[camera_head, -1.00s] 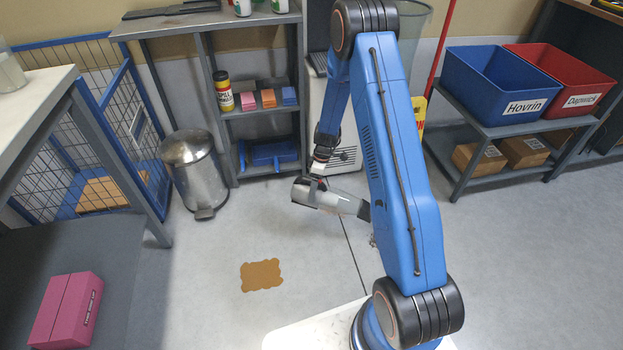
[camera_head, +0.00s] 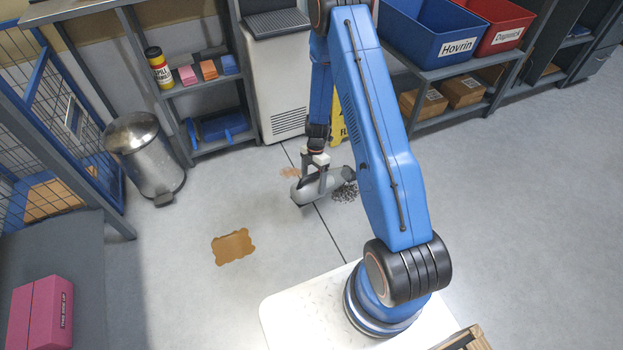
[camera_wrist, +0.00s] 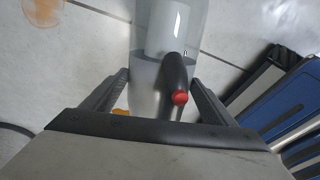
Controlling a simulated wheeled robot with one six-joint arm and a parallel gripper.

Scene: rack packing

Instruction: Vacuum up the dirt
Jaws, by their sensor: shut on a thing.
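My gripper (camera_head: 318,174) is shut on a handheld vacuum (camera_head: 309,189), grey with a clear front part, held low over the floor in the head view. The vacuum (camera_wrist: 160,60) fills the middle of the wrist view, with a red button on its dark handle between the fingers. A patch of dark speckled dirt (camera_head: 346,192) lies on the floor beside the vacuum's right end. Whether the vacuum touches the floor or the dirt I cannot tell. The dirt is partly hidden by the vacuum and my arm.
A brown stain (camera_head: 233,246) lies on the floor to the left, and a fainter one (camera_head: 290,172) behind the vacuum. A metal bin (camera_head: 145,158), grey shelves (camera_head: 196,92) and a yellow sign (camera_head: 338,122) stand behind.

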